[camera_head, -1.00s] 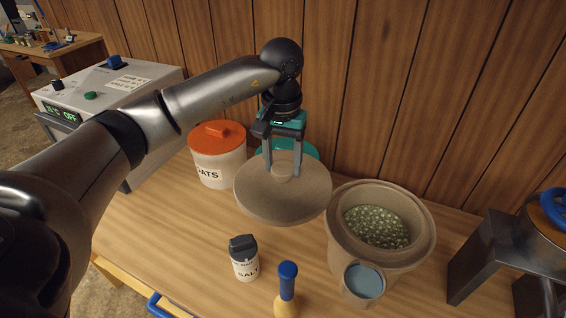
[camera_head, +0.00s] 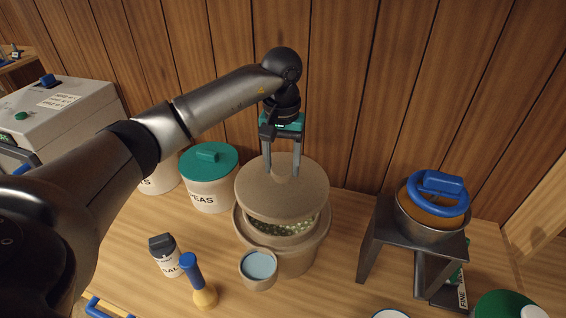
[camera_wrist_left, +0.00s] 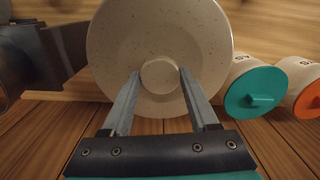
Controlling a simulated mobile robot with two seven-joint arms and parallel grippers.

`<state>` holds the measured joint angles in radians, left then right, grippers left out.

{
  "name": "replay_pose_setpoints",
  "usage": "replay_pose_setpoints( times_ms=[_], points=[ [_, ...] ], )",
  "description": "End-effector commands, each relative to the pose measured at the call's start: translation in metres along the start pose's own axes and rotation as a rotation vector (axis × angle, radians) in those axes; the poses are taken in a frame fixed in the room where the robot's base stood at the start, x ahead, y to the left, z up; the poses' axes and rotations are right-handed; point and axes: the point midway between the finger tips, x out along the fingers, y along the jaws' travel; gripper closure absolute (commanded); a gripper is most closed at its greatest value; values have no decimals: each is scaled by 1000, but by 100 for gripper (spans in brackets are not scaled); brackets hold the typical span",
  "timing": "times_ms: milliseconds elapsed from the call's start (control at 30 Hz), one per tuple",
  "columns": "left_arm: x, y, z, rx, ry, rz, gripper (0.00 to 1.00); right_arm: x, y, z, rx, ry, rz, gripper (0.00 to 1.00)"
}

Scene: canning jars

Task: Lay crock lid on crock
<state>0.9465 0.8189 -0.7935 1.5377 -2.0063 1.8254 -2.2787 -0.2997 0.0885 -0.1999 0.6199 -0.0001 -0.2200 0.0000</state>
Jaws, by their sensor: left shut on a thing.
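The crock lid (camera_head: 283,200) is a round, speckled beige disc with a knob on top. My left gripper (camera_head: 282,172) is shut on the knob, which shows between the two fingers in the left wrist view (camera_wrist_left: 160,77). The crock (camera_head: 296,259) is a wide beige pot below the lid. The lid is above the crock's mouth and covers its rear part; I cannot tell exactly how high. A gap at the front shows green contents (camera_head: 287,229) inside. My right gripper is not in view.
A small cup with blue-grey contents (camera_head: 259,265) stands against the crock's front. A teal-lidded canister (camera_head: 208,178), a salt shaker (camera_head: 165,256) and a blue-handled tool (camera_head: 197,281) are at left. A metal stand with a pot (camera_head: 432,222) is at right.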

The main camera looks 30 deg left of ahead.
Motion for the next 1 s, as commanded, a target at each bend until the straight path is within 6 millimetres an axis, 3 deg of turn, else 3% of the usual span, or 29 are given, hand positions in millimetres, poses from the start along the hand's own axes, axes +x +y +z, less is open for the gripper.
replay_pose_setpoints(
  times_ms=[333, 1000],
  points=[
    [0, 0, 0, 1, 2, 2, 100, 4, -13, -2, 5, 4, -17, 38],
    [55, 0, 0, 0, 2, 2, 100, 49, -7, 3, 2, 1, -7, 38]
  ],
)
